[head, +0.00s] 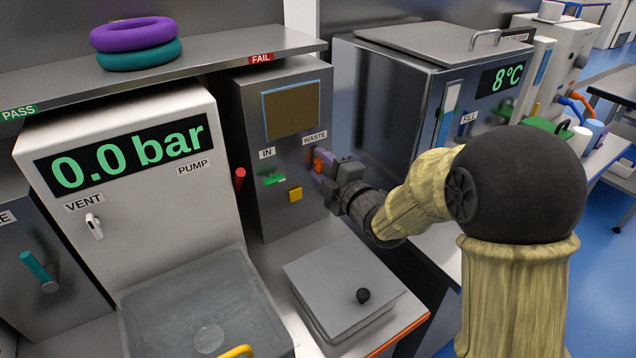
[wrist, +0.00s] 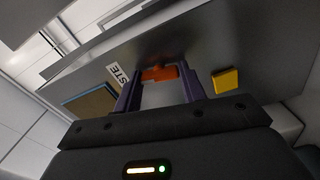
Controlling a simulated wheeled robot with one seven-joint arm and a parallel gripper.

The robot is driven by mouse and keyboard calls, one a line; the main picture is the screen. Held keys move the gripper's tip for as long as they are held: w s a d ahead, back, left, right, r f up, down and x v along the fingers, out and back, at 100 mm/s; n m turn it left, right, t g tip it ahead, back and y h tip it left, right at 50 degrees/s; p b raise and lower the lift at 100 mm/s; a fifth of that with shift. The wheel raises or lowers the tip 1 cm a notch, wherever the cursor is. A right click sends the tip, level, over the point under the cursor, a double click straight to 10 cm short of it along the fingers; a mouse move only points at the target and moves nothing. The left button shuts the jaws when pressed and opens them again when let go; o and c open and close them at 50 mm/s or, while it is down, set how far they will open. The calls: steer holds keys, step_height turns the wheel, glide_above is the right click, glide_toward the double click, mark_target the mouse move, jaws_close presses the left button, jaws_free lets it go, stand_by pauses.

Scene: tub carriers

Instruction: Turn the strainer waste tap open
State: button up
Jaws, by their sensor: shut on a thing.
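The strainer is a dark grey cabinet (head: 262,215) with taps under the labels IN and WASTE (head: 315,138). The waste tap is an orange handle (head: 318,160) just below its label, partly hidden by my gripper. My gripper (head: 322,168) reaches in from the right, its purple fingers at the cabinet front. In the wrist view the orange handle (wrist: 158,73) lies crosswise between the fingertips of my gripper (wrist: 159,82), which is shut on it. The green handle (head: 273,179) of the IN tap lies about level. The handle's exact turn angle is hard to tell.
A yellow square button (head: 295,194) sits below the taps. A red lever (head: 239,178) sticks out at the cabinet's left. The white pump (head: 135,150) reads 0.0 bar. A steel tank (head: 400,95) stands behind my arm. A lidded box (head: 335,280) lies in front below.

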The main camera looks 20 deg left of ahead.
steer(key=shift+d+f+n+b, duration=0.1)
steer(key=shift+f+n+b, duration=0.3)
steer(key=shift+n+b, duration=0.95)
steer(key=o, duration=0.9)
steer(key=shift+s+r, duration=0.1)
steer(key=shift+r, duration=0.05)
steer(key=shift+o, duration=0.4)
steer(key=shift+r, duration=0.1)
steer(key=b+v, duration=0.1)
steer(key=v, duration=1.6)
steer(key=shift+d, duration=0.2)
